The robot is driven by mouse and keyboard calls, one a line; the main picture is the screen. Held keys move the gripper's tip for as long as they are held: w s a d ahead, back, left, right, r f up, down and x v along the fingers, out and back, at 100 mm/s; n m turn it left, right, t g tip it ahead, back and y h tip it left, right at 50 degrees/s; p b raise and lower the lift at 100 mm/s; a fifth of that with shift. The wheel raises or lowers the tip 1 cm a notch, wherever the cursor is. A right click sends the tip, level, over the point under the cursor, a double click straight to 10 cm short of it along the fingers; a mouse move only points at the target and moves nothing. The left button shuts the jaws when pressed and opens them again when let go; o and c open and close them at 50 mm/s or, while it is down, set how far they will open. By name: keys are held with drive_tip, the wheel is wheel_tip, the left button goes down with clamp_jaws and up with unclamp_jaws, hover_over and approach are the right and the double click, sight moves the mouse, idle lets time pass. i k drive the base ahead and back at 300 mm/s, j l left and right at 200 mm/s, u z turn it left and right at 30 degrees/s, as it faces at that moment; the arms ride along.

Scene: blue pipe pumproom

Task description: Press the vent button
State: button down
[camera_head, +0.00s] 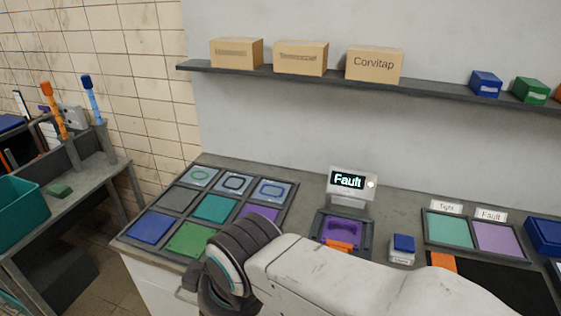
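A blue button (404,243) sits on a small pale box on the counter, right of the display fixture. Its label is too small to read, so I cannot confirm it as the vent button. A small display (347,181) behind it reads "Fault". In front of the display is a dark fixture (368,236) with a purple piece (343,230) and an orange part (340,246). My arm crosses the front of the counter, its dark joint left of the fixture. My gripper's fingers do not show, and nothing is seen touching the button.
A tray of coloured tiles (184,216) lies left. Right of the button are a two-tile tray (463,254) with "Tight" and "Fault" signs and a dark mat (510,285). A shelf (330,82) with boxes runs above. A side bench (80,185) stands left.

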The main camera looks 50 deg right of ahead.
sight(404, 243)
drive_tip(key=z, duration=2.55)
drive_tip(key=u, duration=0.4)
